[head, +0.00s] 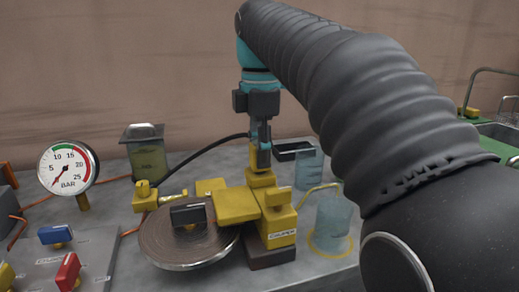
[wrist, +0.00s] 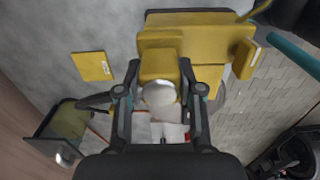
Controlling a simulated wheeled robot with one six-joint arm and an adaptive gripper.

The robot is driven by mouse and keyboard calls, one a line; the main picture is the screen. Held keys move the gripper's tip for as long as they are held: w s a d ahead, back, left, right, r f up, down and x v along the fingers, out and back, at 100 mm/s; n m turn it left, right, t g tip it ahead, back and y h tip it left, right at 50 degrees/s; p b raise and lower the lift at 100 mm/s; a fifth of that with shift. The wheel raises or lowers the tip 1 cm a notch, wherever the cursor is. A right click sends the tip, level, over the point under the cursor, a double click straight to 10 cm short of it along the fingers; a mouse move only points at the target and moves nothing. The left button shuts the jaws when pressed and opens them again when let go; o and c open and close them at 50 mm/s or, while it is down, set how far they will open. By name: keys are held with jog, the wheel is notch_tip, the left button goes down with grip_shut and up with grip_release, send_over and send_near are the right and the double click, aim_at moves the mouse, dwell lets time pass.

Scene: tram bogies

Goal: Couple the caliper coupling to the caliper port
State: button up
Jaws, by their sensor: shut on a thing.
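My gripper (head: 262,163) points down over the yellow caliper (head: 238,205), right at its raised yellow block, where the caliper port seems to be. In the wrist view my gripper (wrist: 160,97) is shut on the caliper coupling (wrist: 158,95), which shows a round silver end between the fingers. A black hose (head: 205,148) runs from the gripper down to a yellow fitting (head: 146,196) on the left. The caliper (wrist: 205,42) lies just beyond the coupling in the wrist view. The fingers hide whether coupling and port touch.
The caliper straddles a brake disc (head: 180,245). A pressure gauge (head: 68,168) and a panel with coloured levers (head: 68,262) stand left. An oil container (head: 147,155) stands behind. Clear cups (head: 333,225) stand right of the caliper. A wall closes the back.

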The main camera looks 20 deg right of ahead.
jog(key=shift+f, duration=0.4)
jog(key=o, duration=1.1)
jog(key=shift+o, duration=0.2)
jog(key=shift+r, duration=0.15)
notch_tip(320, 180, up, 7)
jog(key=shift+f, duration=0.2)
jog(key=shift+r, duration=0.35)
jog(key=shift+s, duration=0.1)
